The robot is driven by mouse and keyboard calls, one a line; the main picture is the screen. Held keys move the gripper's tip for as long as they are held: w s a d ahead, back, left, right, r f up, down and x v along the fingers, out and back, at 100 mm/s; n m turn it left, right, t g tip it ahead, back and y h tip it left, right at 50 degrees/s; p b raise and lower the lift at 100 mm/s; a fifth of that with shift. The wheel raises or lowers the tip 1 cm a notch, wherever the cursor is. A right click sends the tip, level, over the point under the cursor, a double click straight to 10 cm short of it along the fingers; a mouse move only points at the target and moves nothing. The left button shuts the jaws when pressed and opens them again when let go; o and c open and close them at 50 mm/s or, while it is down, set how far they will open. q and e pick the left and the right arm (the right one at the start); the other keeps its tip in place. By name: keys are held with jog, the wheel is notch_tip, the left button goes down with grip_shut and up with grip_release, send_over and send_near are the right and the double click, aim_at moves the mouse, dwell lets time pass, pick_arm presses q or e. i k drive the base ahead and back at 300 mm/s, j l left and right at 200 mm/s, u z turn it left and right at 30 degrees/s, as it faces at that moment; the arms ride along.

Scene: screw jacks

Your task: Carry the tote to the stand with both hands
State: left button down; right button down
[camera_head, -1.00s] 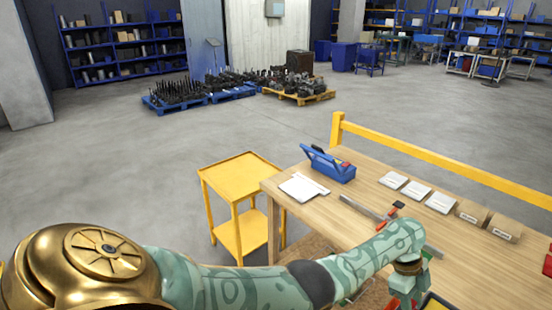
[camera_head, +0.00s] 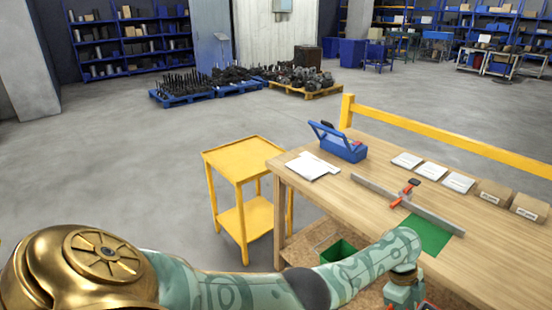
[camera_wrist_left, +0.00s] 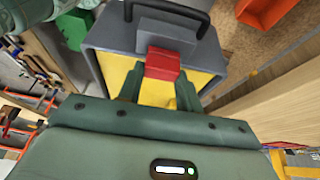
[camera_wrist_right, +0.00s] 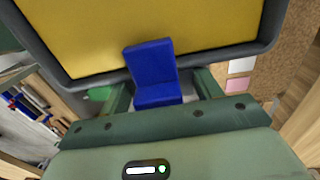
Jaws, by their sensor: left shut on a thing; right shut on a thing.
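The tote is a dark grey-rimmed box with a yellow inside. It shows in the left wrist view (camera_wrist_left: 205,80) and the right wrist view (camera_wrist_right: 200,30). My left gripper (camera_wrist_left: 160,88) is shut on its red grip tab (camera_wrist_left: 162,65). My right gripper (camera_wrist_right: 155,95) is shut on its blue grip tab (camera_wrist_right: 150,70). In the head view my left arm reaches to the bottom right, and its gripper is mostly cut off at the lower edge. The stand is likely the yellow two-level one (camera_head: 243,155), with an empty top, left of the bench.
The wooden bench (camera_head: 345,205) stands right of the stand. It carries a blue toolbox (camera_head: 338,142), papers (camera_head: 312,167), a metal bar with a red clamp (camera_head: 405,193), a green mat (camera_head: 428,235) and small boxes (camera_head: 492,192). The floor (camera_head: 130,150) beyond is clear up to loaded pallets.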

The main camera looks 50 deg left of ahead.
aim_at(251, 160)
jog(key=u, duration=0.95)
jog(key=i+j+u, duration=0.1)
jog(key=u, duration=0.35)
jog(key=i+u, duration=0.2)
jog(key=u, duration=0.25)
jog(key=i+u, duration=0.35)
jog(key=i, duration=0.25)
jog(key=i+l+u, duration=0.15)
jog(key=i+u, duration=0.2)
jog(key=i, duration=0.25)
jog(key=i+j, duration=0.1)
jog(key=i, duration=0.7)
jog(key=i+z, duration=0.65)
jog(key=z, duration=0.2)
jog(key=i+z, duration=0.35)
jog(key=i, duration=0.2)
jog(key=u, duration=0.1)
jog(key=i+l, duration=0.05)
